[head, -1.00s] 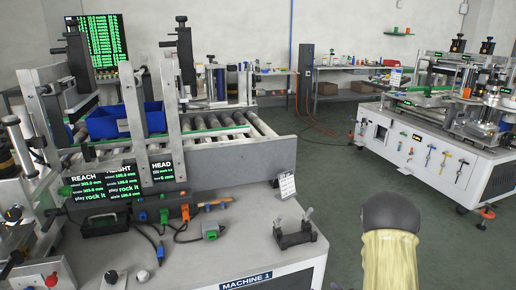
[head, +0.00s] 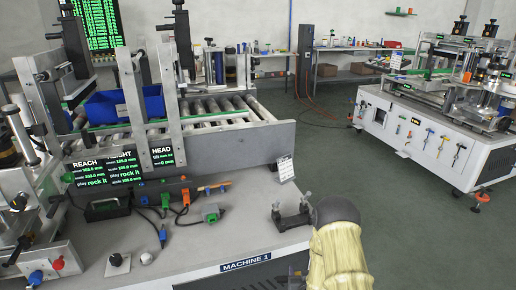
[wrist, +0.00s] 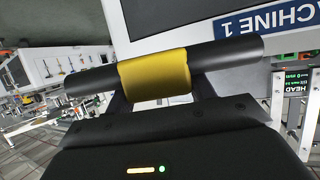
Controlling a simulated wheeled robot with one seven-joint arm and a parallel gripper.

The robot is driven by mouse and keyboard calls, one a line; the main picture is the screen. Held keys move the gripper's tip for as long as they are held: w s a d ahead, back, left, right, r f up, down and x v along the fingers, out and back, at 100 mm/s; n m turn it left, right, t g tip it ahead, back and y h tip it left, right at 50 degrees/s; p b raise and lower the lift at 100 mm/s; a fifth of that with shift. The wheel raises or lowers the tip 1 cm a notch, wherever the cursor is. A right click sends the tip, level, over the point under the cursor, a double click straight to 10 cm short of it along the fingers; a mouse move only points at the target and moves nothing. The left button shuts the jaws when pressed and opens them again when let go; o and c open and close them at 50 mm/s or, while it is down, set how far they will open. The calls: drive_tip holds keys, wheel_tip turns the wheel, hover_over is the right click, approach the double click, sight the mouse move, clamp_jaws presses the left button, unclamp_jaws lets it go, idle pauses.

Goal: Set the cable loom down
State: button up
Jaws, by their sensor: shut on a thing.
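The cable loom (wrist: 222,54) is a thick black bar with a wide yellow band round its middle. It lies across the wrist view, slightly tilted, with both ends free. My gripper (wrist: 158,82) is shut on it at the yellow band; the fingertips are partly hidden behind the loom. The white machine side with the MACHINE 1 label shows beyond it. In the head view my arm stands at the lower right, beside the front right corner of the grey machine top (head: 225,245); I cannot make out the loom there.
A black bracket (head: 291,217) stands near the right edge of the machine top. Plugs and cables, including a grey-green connector (head: 210,213), lie further left. A knob (head: 118,262) is at the front left. The top between them is mostly clear. Green floor is open to the right.

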drive_tip(key=s+r+p, duration=0.2)
drive_tip(key=r+p, duration=0.9)
drive_tip(key=r, duration=0.2)
drive_tip(key=s+r+p, duration=0.1)
drive_tip(key=r+p, duration=1.1)
drive_tip(key=r, duration=0.1)
drive_tip(key=shift+s, duration=0.4)
drive_tip(key=s+f, duration=0.4)
drive_tip(key=f, duration=0.1)
drive_tip(key=shift+s+f, duration=0.2)
drive_tip(key=shift+s, duration=0.05)
drive_tip(key=shift+r, duration=0.1)
idle(0.6)
